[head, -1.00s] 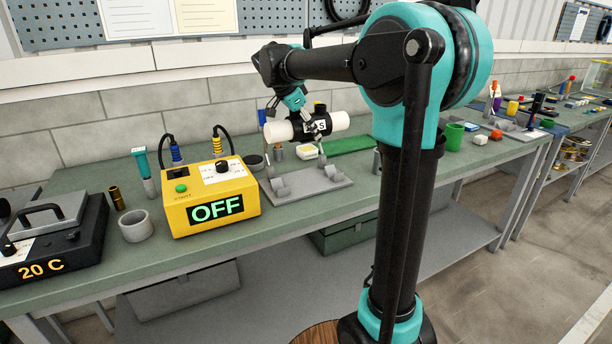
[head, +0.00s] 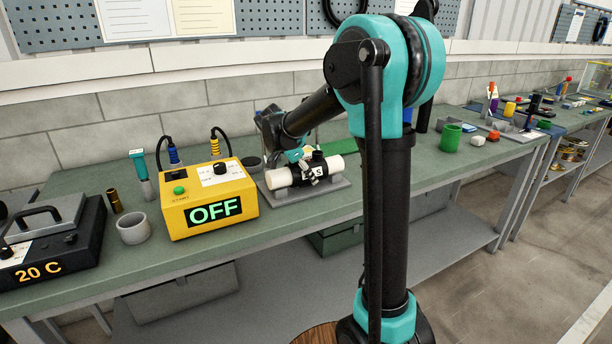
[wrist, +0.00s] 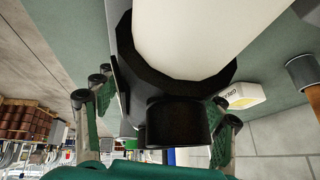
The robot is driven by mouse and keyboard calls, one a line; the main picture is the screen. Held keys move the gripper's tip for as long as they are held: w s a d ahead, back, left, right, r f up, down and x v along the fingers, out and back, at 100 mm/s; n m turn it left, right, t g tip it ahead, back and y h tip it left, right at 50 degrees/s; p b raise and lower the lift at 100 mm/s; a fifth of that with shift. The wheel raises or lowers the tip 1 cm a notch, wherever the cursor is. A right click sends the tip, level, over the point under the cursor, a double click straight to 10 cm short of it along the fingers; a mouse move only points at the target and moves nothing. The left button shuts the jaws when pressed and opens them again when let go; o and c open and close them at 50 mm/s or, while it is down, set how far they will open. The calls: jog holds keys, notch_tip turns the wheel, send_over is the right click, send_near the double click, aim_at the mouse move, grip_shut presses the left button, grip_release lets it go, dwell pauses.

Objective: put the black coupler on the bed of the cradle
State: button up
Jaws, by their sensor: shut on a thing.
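My gripper (head: 307,164) reaches down from behind and is shut on the coupler. In the wrist view the coupler (wrist: 172,120) and pipe (wrist: 190,35) fill the middle, with the green-padded fingers (wrist: 165,118) on either side.
A yellow box reading OFF (head: 215,210) stands close left of the cradle. A grey cup (head: 133,228) and a black heater reading 20 C (head: 55,245) are farther left. A green cup (head: 450,137) stands on the right, past my arm.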

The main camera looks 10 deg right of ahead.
aim_at(291, 168)
jog(key=shift+f, duration=0.5)
jog(key=o, duration=1.8)
jog(key=v, duration=1.2)
